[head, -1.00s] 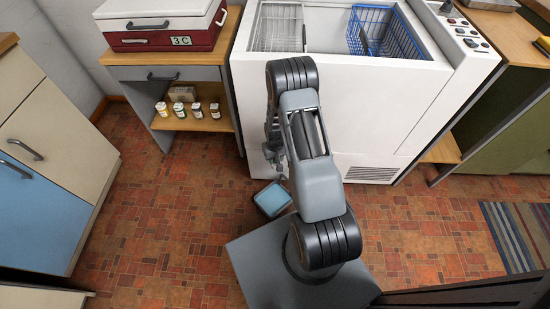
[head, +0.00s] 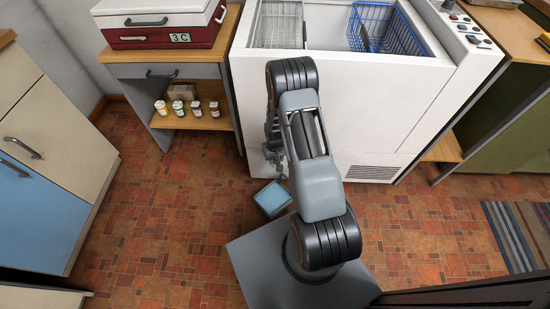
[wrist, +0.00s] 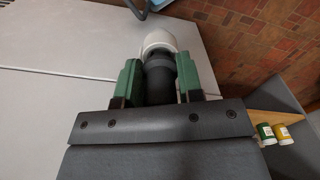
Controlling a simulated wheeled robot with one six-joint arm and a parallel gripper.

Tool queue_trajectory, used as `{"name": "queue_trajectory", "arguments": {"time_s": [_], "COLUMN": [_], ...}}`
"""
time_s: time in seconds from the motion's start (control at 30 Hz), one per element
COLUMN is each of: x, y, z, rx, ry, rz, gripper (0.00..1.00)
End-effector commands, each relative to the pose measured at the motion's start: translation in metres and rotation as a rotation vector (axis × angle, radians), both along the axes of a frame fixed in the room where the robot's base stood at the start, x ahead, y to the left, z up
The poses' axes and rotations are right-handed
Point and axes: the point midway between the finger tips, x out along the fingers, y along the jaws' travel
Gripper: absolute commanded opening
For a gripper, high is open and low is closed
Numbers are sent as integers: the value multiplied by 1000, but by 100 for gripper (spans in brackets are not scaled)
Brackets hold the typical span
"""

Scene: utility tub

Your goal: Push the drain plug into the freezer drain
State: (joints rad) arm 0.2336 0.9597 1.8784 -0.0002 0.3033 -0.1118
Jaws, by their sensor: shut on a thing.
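The white chest freezer (head: 345,110) stands in front of me, its low front partly hidden by my arm. My gripper (head: 275,157) is low beside the freezer's front face in the head view, small and partly hidden. In the wrist view, my gripper's green fingers (wrist: 158,85) are shut on a dark round plug (wrist: 158,77). Just beyond the plug is a rounded white piece (wrist: 159,42), which looks like the freezer drain. The plug's far end meets or overlaps it; I cannot tell whether it is inside.
A blue tray (head: 272,198) lies on the brick-patterned floor just below my gripper. A wooden shelf unit (head: 190,120) with several small jars stands left of the freezer. Open floor lies to the left (head: 160,220). A striped rug (head: 520,235) is at the right.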

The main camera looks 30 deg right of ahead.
Motion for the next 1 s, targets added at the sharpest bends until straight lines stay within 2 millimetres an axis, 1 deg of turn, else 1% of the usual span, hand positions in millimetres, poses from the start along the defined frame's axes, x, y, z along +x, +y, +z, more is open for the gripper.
{"name": "queue_trajectory", "arguments": {"time_s": [0.4, 0.43, 0.7, 0.9, 1.0], "x": [0, 0, 0, 0, 0], "y": [0, 0, 0, 0, 0], "z": [-12, -10, -10, -10, -7], "rx": [0, 0, 0, 0, 0], "ry": [0, 0, 0, 0, -1], "rz": [0, 0, 0, 0, 0], "gripper": [10, 37, 63, 64, 64]}}
